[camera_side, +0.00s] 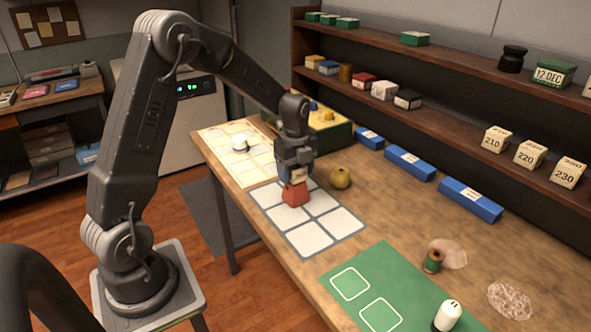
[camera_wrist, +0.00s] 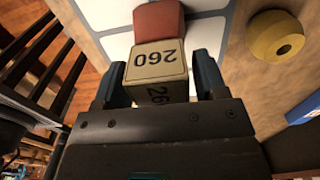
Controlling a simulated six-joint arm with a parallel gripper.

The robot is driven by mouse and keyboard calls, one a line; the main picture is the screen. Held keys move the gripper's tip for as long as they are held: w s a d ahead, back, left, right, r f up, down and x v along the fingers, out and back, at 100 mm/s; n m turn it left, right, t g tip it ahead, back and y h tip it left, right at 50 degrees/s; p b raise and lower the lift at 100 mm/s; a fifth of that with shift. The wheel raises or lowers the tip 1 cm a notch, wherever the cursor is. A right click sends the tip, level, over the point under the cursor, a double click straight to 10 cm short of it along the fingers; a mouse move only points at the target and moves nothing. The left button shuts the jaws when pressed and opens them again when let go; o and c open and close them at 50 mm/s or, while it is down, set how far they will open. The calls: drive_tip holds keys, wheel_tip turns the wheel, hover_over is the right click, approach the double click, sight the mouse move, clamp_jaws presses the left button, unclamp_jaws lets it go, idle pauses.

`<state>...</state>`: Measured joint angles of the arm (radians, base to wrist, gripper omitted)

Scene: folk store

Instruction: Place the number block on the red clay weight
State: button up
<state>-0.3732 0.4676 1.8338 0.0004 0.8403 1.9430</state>
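The number block (camera_wrist: 158,62) is cream-coloured, marked 260, and sits between the two fingers of my gripper (camera_wrist: 160,78) in the wrist view. The fingers appear closed against its sides. The red clay weight (camera_side: 295,194) stands on the white grid mat in the side view, directly below my gripper (camera_side: 297,172). In the wrist view the red clay weight (camera_wrist: 158,21) shows just beyond the block's edge. The block (camera_side: 299,175) is at or just above the weight's top; I cannot tell whether they touch.
A yellow round weight (camera_side: 340,178) stands right of the mat (camera_side: 310,238). Blue boxes (camera_side: 410,163) line the shelf's foot. Number blocks 210, 220 and 230 (camera_side: 566,173) sit on the lower shelf. A green mat (camera_side: 395,290), a green spool (camera_side: 433,261) and a white cylinder (camera_side: 448,315) are nearer the front.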

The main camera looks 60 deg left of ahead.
drive_tip(key=shift+o, duration=0.6)
drive_tip(key=shift+r, duration=0.1)
wheel_tip(320, 180, up, 12)
drive_tip(key=shift+f, duration=0.15)
drive_tip(key=s+d+r+n+t, duration=0.3)
drive_tip(key=s+d+r+n, duration=0.3)
drive_tip(key=s+d+n, duration=0.3)
drive_tip(key=s+d+n+t, duration=0.1)
drive_tip(key=s+d+n, duration=0.2)
drive_tip(key=s, duration=0.3)
drive_tip(key=s+d+f+n+t, duration=0.1)
drive_tip(key=s+d+n, duration=0.3)
drive_tip(key=s+n, duration=0.2)
drive_tip(key=shift+f+t, duration=0.25)
drive_tip(key=shift+t, duration=0.05)
